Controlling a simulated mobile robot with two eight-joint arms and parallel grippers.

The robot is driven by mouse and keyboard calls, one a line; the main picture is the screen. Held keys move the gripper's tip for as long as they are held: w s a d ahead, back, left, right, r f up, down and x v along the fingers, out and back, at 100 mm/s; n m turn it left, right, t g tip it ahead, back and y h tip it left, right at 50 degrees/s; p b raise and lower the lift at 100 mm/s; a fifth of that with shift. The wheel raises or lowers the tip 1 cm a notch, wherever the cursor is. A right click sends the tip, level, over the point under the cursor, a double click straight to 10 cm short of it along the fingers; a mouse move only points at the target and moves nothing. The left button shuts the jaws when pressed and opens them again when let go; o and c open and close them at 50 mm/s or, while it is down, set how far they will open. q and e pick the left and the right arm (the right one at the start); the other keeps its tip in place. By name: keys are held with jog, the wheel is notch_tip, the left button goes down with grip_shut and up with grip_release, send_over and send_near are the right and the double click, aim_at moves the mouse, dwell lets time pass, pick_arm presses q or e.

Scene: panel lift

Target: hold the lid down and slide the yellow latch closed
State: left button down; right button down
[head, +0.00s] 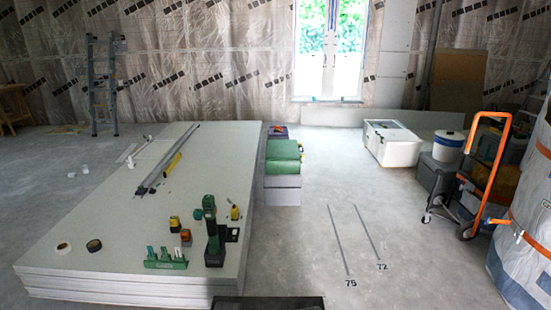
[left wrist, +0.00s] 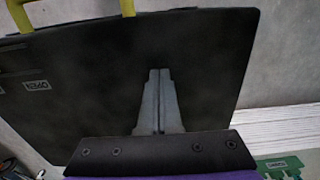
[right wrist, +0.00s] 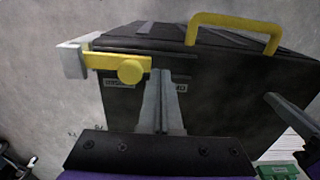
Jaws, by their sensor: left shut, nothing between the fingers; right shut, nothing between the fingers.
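A dark box with a black lid fills much of the right wrist view, and the lid (right wrist: 160,38) carries a yellow handle. The yellow latch (right wrist: 105,62) has a round knob (right wrist: 132,70) and lies across the box, its left end at a pale grey block (right wrist: 73,60). My right gripper (right wrist: 161,72) is shut and empty, its tips just right of the knob; contact is unclear. My left gripper (left wrist: 159,71) is shut and empty over a broad dark surface of the box (left wrist: 205,60); whether it touches is unclear. Neither gripper shows in the head view.
A stack of pale panels (head: 110,235) with tools on top stands at left in the head view. A dark surface (head: 268,303) shows at the bottom edge. Floor with lines marked 75 and 72 is clear at right. An orange-handled cart (head: 490,170) stands at far right.

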pick_arm(q)
jog(key=shift+f, duration=0.15)
pick_arm(e)
jog(key=shift+a, duration=1.2)
notch_tip(320, 180, up, 8)
pick_arm(q)
jog(key=shift+r, duration=0.55)
notch_tip(320, 180, up, 8)
dwell(0.9)
